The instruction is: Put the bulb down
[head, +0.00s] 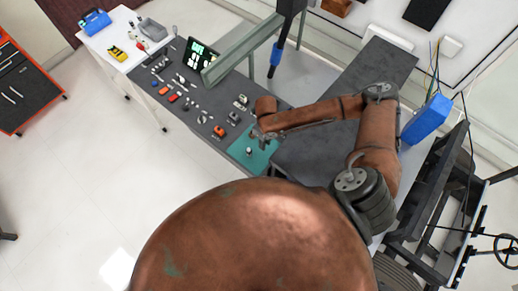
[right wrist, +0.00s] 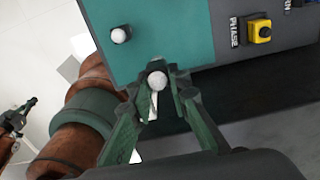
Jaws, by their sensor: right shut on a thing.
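My right gripper (head: 258,136) is over the teal mat (head: 268,160) at the near end of the dark bench. In the right wrist view its green fingers (right wrist: 160,88) are shut on a white, round-headed bulb (right wrist: 157,80). The held bulb's lower part is mostly hidden between the fingers, and I cannot tell its height above the mat. A second white bulb (right wrist: 120,36) stands on the mat, apart from the gripper; it also shows in the head view (head: 249,151). My left gripper (right wrist: 18,116) shows small at the left edge of the right wrist view, too unclear to judge.
A yellow button box (right wrist: 258,31) beside a PHASE label is right of the mat in the wrist view. Several small parts and a dark screen (head: 197,54) occupy the bench beyond. A grey beam (head: 240,50) rises over it. Bare mat surrounds the standing bulb.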

